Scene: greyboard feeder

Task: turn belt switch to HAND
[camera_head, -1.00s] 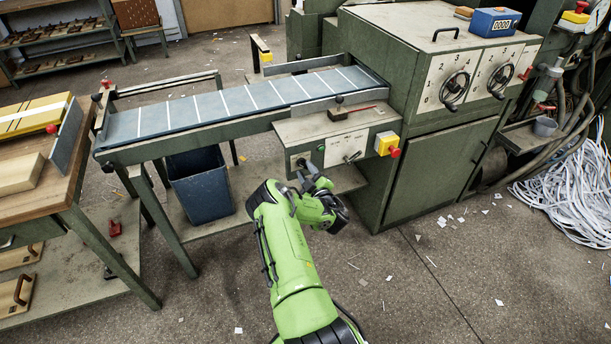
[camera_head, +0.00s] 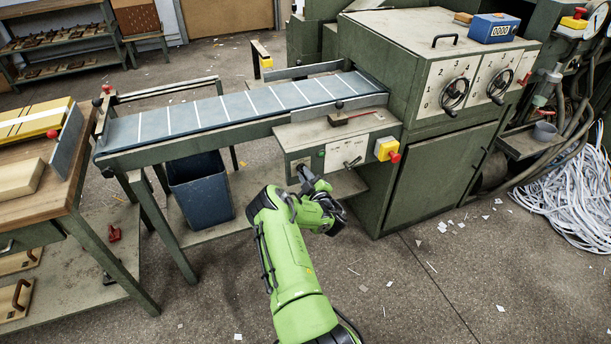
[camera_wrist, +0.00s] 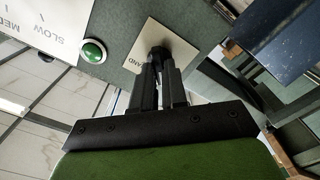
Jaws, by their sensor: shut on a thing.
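The belt switch is a small dark knob (camera_wrist: 158,52) on a pale square plate (camera_wrist: 150,36), seen in the wrist view. Letters reading "AND" show on the plate beside my fingers; the rest of the lettering is covered. My gripper (camera_wrist: 162,66) is shut on the knob, with both dark fingers at its sides. The fingers hide much of the knob, and I cannot tell which way it points. In the head view my gripper (camera_head: 304,176) is at the lower left of the control box (camera_head: 316,136) under the belt's right end.
A green button (camera_wrist: 93,50) and a SLOW/MED speed plate (camera_wrist: 38,38) are close by. A yellow box with a red button (camera_head: 387,149) is on the control box's right corner. The conveyor belt (camera_head: 215,110) runs above a blue bin (camera_head: 200,190). Open floor lies in front.

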